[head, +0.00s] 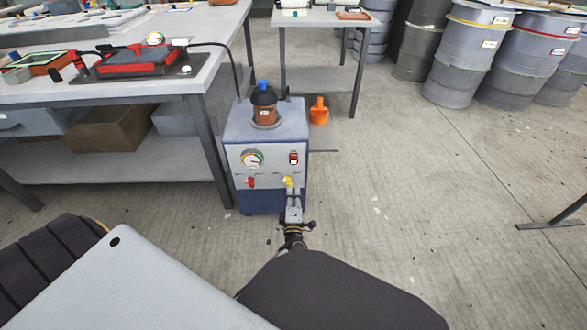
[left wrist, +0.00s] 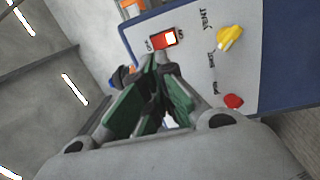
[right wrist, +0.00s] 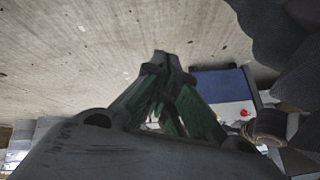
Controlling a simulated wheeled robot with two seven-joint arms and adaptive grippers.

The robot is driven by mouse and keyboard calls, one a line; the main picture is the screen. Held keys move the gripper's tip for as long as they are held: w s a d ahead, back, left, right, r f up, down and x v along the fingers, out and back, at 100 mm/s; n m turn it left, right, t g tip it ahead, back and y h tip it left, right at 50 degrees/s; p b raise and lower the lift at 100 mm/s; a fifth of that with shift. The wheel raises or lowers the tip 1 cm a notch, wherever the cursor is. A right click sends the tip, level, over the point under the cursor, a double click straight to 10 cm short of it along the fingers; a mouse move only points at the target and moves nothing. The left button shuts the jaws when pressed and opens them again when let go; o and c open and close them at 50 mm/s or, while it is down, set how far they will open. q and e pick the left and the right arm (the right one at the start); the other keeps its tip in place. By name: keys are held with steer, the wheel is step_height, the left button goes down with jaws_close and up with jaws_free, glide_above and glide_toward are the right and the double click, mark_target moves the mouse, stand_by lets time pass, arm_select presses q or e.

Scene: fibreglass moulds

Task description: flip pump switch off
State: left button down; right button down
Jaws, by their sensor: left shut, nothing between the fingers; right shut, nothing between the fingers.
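The pump (head: 265,150) is a blue-grey box with a light front panel, standing on the floor beside the workbench. Its red rocker switch (head: 293,158) is at the panel's upper right; in the left wrist view the switch (left wrist: 163,38) has a bright patch toward one end and a label at each end. My left gripper (head: 292,191) is shut and empty in front of the panel, below the switch in the head view. In the left wrist view its fingertips (left wrist: 155,60) appear close to the switch; contact is unclear. My right gripper (right wrist: 161,62) is shut and empty, shown only in the right wrist view.
A yellow knob (head: 287,181), a red knob (head: 250,182) and a gauge (head: 252,159) share the panel. A dark jar (head: 264,103) stands on top, with a hose to the workbench (head: 190,92). An orange container (head: 319,112) stands behind.

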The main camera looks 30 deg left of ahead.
arm_select(q)
steer(key=shift+a+n+y+b, duration=0.15)
steer(key=shift+n+y+b, duration=0.2)
steer(key=shift+n, duration=0.15)
arm_select(e)
steer(key=shift+w+r, duration=0.15)
steer(key=shift+r, duration=0.05)
arm_select(q)
steer(key=shift+r, duration=0.1)
arm_select(e)
steer(key=shift+r, duration=0.1)
arm_select(q)
steer(key=shift+w+a, duration=0.1)
steer(key=shift+w, duration=0.05)
arm_select(e)
steer(key=shift+w, duration=0.1)
